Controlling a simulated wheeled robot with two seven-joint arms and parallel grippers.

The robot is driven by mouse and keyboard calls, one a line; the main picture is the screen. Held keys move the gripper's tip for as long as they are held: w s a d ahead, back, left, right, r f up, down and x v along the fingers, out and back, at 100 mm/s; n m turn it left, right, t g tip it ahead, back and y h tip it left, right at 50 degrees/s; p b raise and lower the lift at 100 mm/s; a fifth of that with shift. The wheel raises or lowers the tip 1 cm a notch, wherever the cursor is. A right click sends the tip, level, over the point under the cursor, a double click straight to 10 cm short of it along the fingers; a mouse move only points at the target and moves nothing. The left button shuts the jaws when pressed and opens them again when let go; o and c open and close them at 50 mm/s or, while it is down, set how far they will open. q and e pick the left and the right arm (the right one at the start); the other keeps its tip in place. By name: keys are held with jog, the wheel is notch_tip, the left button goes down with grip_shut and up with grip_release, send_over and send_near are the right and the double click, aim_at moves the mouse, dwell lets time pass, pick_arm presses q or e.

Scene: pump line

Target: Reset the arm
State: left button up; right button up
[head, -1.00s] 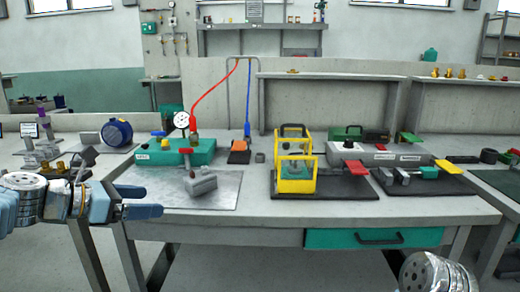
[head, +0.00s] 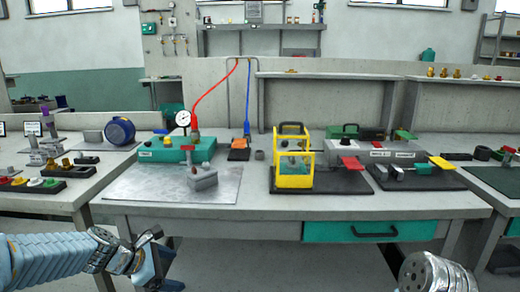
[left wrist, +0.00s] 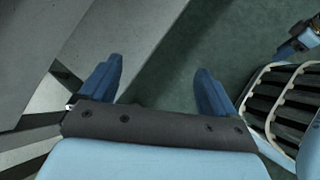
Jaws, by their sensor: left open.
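My left gripper (head: 160,268) is low in the head view, in front of the table's front edge and below the tabletop. In the left wrist view its two blue fingers (left wrist: 158,88) stand wide apart with nothing between them, over the floor.
The workbench (head: 130,185) is close in front. It bears a green pump base (head: 178,150) with a gauge, a grey block (head: 203,180), a yellow frame (head: 294,170) and a grey unit (head: 360,155). A teal drawer (head: 365,231) is shut. A side table stands left.

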pick_arm(q)
jog(key=s+d+f+m+g+y, duration=0.1)
jog(key=s+f+m, duration=0.1)
jog(key=f, duration=0.5)
jog(key=s+d+f+m+g+y, duration=0.1)
jog(key=s+d+f+m, duration=0.15)
jog(key=f, duration=0.45)
jog(key=s+d+f+m+g, duration=0.1)
jog(key=s+d+f+m, duration=0.3)
jog(key=s+f+m, duration=0.3)
jog(key=s+d+f+m+g, duration=0.2)
jog(key=s+d+f+m, duration=0.1)
jog(key=s+f+m, duration=0.4)
jog(key=s+f, duration=0.3)
jog(key=f, duration=0.2)
jog(key=shift+s+d+m, duration=0.15)
jog(key=shift+d+m, duration=0.2)
jog(key=shift+d, duration=0.05)
